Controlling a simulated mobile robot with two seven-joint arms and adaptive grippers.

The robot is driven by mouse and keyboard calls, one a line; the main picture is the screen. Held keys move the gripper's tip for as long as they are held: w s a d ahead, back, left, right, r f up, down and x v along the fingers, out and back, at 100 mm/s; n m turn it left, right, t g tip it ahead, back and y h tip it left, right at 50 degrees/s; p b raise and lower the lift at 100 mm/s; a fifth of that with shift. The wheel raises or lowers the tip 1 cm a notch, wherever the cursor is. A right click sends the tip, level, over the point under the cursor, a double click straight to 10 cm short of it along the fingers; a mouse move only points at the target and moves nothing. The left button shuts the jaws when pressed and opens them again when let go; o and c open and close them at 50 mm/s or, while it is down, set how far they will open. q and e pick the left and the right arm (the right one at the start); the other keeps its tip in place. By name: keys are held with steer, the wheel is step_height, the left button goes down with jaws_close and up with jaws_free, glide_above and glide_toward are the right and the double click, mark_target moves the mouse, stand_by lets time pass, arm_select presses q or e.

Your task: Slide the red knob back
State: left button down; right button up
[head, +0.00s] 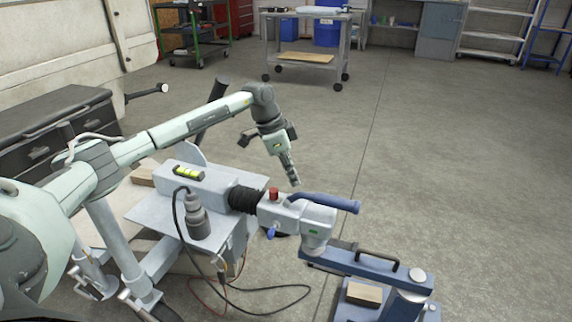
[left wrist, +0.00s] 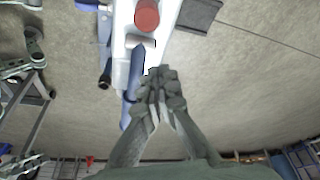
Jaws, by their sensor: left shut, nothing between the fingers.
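The red knob (head: 274,194) stands upright on top of the grey coupling head (head: 290,213), just in front of the black bellows (head: 245,199). In the left wrist view the red knob (left wrist: 146,15) shows at the top edge, on the pale housing. My left gripper (head: 295,182) points down, just beyond and to the right of the knob, apart from it. In the left wrist view its fingertips (left wrist: 161,76) are together with nothing between them, beside the blue handle (left wrist: 135,72). The handle (head: 325,202) also shows in the head view. My right gripper is not in view.
A grey trailer frame (head: 152,213) carries the coupling. A blue tow arm (head: 365,268) with a black handle stands at the front right. Black and red cables lie on the floor. A wheeled table (head: 305,48) stands at the back; the floor at right is clear.

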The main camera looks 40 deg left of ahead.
mark_target(281, 198)
arm_select(q)
step_height(281, 198, down, 3)
steer(key=shift+w+r, duration=0.1)
steer(key=shift+s+a+r, duration=0.1)
steer(key=shift+s+a, duration=0.7)
steer(key=shift+a, duration=0.1)
steer(key=shift+s+a, duration=0.3)
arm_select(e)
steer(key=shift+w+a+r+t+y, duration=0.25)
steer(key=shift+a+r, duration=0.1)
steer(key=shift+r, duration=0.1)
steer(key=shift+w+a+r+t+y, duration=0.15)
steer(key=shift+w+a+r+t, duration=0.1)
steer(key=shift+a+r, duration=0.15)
arm_select(q)
steer(key=a, duration=0.1)
steer(key=a+p, duration=0.1)
steer(key=shift+s+a, duration=0.3)
steer(key=shift+a, duration=0.1)
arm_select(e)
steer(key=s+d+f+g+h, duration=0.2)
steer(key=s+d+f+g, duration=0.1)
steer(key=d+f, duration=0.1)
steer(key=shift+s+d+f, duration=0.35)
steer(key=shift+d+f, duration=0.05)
arm_select(q)
steer(key=shift+a, duration=0.1)
